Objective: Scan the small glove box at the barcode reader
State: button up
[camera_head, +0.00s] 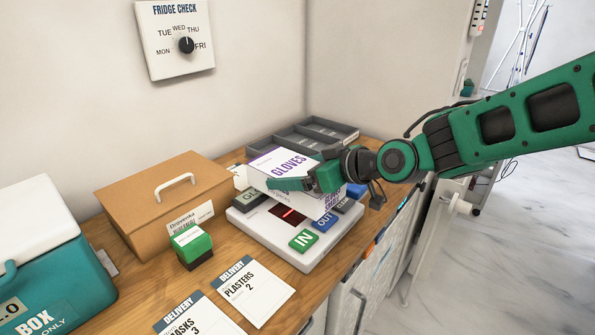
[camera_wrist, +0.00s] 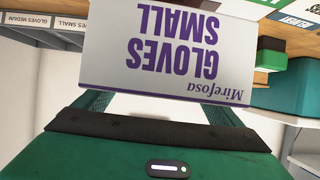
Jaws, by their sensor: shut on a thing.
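The small glove box (camera_head: 285,163) is white with purple lettering. It is held above the barcode reader (camera_head: 270,232), a pale flat unit with a glowing red scan window (camera_head: 288,214) and keys around it. A green IN key (camera_head: 303,240) and a blue OUT key (camera_head: 325,221) show at its front right. My gripper (camera_head: 290,184) is shut on the box. In the wrist view the box (camera_wrist: 170,50) fills the upper middle, its "Gloves Small" lettering upside down, between my green fingers. Whether the box touches the reader cannot be told.
A brown handled box (camera_head: 160,195) and a green stamp (camera_head: 191,245) stand left of the reader. Delivery cards (camera_head: 253,290) lie in front. A grey tray (camera_head: 318,132) is behind. A teal box (camera_head: 45,265) is far left. A "Fridge Check" dial (camera_head: 186,44) hangs on the wall.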

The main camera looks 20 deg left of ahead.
jog(key=shift+r, duration=4.15)
